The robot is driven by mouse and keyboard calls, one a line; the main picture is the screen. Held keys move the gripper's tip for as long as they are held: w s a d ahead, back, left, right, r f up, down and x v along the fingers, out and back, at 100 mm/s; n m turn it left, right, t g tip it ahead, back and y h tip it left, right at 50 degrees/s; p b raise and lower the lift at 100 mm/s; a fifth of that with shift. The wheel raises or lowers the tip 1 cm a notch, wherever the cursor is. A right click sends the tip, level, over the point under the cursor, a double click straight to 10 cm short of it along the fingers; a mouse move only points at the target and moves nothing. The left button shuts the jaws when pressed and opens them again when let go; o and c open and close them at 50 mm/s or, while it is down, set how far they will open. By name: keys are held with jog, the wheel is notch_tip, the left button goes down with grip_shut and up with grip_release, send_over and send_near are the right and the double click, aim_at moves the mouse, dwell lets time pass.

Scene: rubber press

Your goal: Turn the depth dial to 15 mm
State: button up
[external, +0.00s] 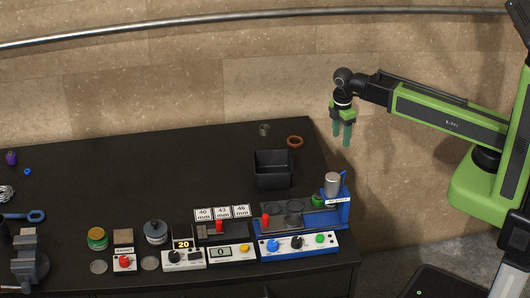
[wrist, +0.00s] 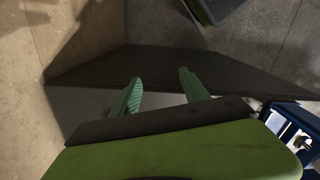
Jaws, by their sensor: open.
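A white control box (external: 183,260) stands at the table's front edge in the external view. A small display (external: 182,244) on it reads 20, and a black dial (external: 174,256) is on its front left. The label and pointer mark are too small to read, so I cannot tell for certain that this is the depth dial. My gripper (external: 342,136) hangs high, beyond the table's right end, far from the dial. Its two green fingers are apart and empty; they also show in the wrist view (wrist: 160,76). The dial is not visible in the wrist view.
The blue press (external: 345,208) with a blue-framed panel stands at the table's right front. A black bin (external: 273,170) and a brown ring (external: 295,142) are behind it. A red-button box (external: 124,263) and a meter reading 0 (external: 231,253) flank the control box.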

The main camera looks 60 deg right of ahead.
jog(key=w+a+r+n+p, duration=0.2)
jog(key=a+r+n, duration=0.15)
jog(key=a, duration=0.35)
jog(key=w+a+r+n+p, duration=0.2)
jog(key=a+n, duration=0.2)
jog(key=a, duration=0.3)
notch_tip(320, 180, up, 9)
jog(key=n+p, duration=0.9)
send_over(296, 240)
notch_tip(296, 240, down, 18)
jog(key=b, duration=1.7)
jog(key=shift+r, duration=0.3)
jog(key=shift+d, duration=0.1)
jog(key=shift+c, duration=0.4)
grip_shut()
